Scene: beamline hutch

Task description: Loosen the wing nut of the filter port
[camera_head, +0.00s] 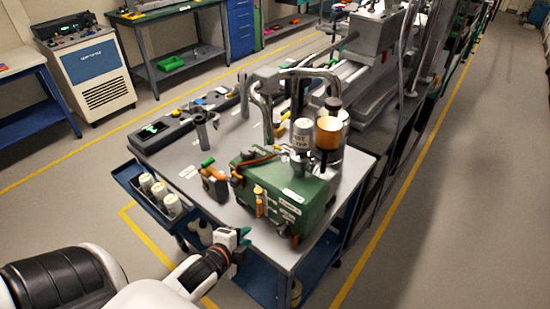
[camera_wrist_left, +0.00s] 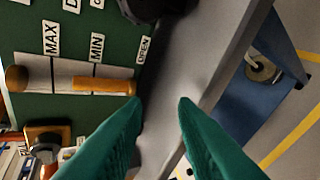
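The green pump box (camera_head: 290,195) stands on the grey cart top. I cannot make out the filter port or its wing nut for certain. A dark round fitting (camera_head: 237,178) sits at the box's left corner. Another dark knob (camera_wrist_left: 152,8) shows at the top edge of the left wrist view, near an OPEN label. My left gripper (camera_head: 243,238) is in front of the box by the cart's near edge. In the left wrist view its green fingers (camera_wrist_left: 160,102) are apart with nothing between them. My right gripper is not in view.
An amber sight tube (camera_wrist_left: 95,86) with MAX and MIN labels is on the box front. A white-topped canister (camera_head: 303,135) and an amber cylinder (camera_head: 328,133) rise behind. A blue side tray (camera_head: 130,180) holds pale bottles. Floor to the right is clear.

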